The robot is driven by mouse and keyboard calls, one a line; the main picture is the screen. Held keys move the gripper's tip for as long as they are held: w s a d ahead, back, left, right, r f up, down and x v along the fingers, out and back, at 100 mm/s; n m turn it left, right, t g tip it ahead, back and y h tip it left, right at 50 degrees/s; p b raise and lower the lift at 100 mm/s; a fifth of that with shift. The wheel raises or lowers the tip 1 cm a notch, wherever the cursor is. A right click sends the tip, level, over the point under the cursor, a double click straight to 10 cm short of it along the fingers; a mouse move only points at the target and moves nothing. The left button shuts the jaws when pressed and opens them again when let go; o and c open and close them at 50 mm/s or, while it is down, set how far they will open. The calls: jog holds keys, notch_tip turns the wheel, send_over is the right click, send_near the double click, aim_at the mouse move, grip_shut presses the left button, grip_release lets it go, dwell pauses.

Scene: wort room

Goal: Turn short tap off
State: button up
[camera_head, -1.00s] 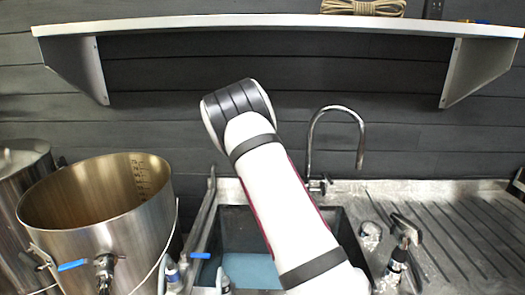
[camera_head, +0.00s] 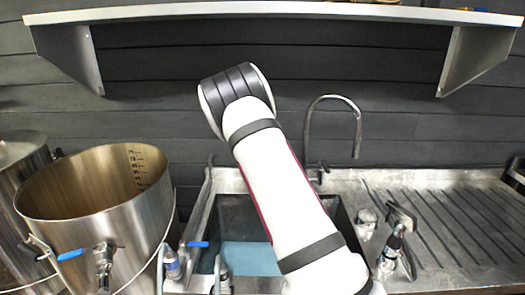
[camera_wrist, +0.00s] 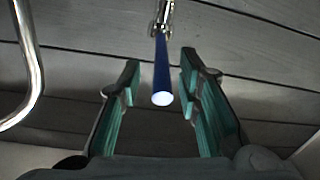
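In the wrist view my gripper (camera_wrist: 160,90) is open. Its two teal-padded fingers stand apart on either side of a blue lever handle (camera_wrist: 161,72). The handle's pale round end faces the camera, with gaps to both fingers. It joins a metal valve fitting (camera_wrist: 163,16) at the top edge. In the head view my arm hides the gripper. A blue tap handle (camera_head: 197,244) shows left of the sink, and another blue handle (camera_head: 70,254) is on the steel kettle's tap (camera_head: 103,256). I cannot tell which tap the wrist view shows.
The steel kettle (camera_head: 90,222) stands left of the sink (camera_head: 233,215). A tall curved faucet (camera_head: 333,98) rises behind the sink, with a ribbed drainboard (camera_head: 450,225) to the right. A shelf (camera_head: 270,14) hangs above. A curved chrome pipe (camera_wrist: 36,60) is left of my gripper.

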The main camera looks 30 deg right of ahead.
jog(key=v, duration=1)
jog(key=shift+s+a, duration=0.2)
jog(key=shift+s, duration=0.15)
jog(key=s+a+r+g+y, duration=0.35)
jog(key=s+a+r, duration=0.2)
jog(key=a, duration=0.25)
jog(key=s+a+r+g+y, duration=0.2)
jog(key=s+a+r+y, duration=0.25)
jog(key=s+a, duration=0.35)
jog(key=s+a+r+n+g, duration=0.1)
jog(key=s+a, duration=0.1)
jog(key=s, duration=0.5)
jog(key=s+a+n+g, duration=0.1)
jog(key=s+a+g, duration=0.1)
jog(key=s, duration=0.6)
jog(key=s+a+r+n+g+y, duration=0.1)
jog(key=s+a+n, duration=0.1)
jog(key=s, duration=0.6)
jog(key=shift+s+a+r, duration=0.25)
jog(key=shift+a+r, duration=0.05)
jog(key=shift+a, duration=0.5)
jog(key=shift+g, duration=0.25)
